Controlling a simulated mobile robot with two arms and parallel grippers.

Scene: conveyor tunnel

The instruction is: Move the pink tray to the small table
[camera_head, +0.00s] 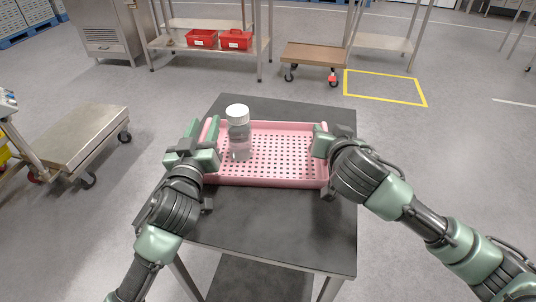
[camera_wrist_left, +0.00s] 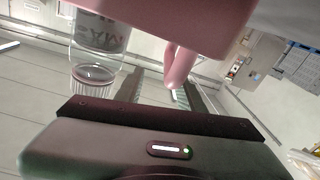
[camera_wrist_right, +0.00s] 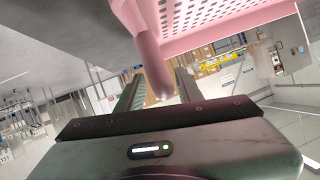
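The pink tray (camera_head: 275,148), with a perforated floor, sits on a dark-topped table (camera_head: 275,233). A clear bottle with a white cap (camera_head: 238,135) stands upright in its left part; it also shows in the left wrist view (camera_wrist_left: 98,35). My left gripper (camera_head: 205,150) is at the tray's left end, its fingers apart around the pink handle (camera_wrist_left: 178,68). My right gripper (camera_head: 322,148) is at the right end, its fingers on either side of the other handle (camera_wrist_right: 152,65). Gaps show beside the handles. Whether a finger touches them is unclear.
A low brown-topped cart (camera_head: 314,55) stands beyond the table, beside a yellow floor outline (camera_head: 385,87). Red bins (camera_head: 235,39) sit on a metal shelf behind. A flat metal trolley (camera_head: 78,138) stands at left. The floor around the table is mostly free.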

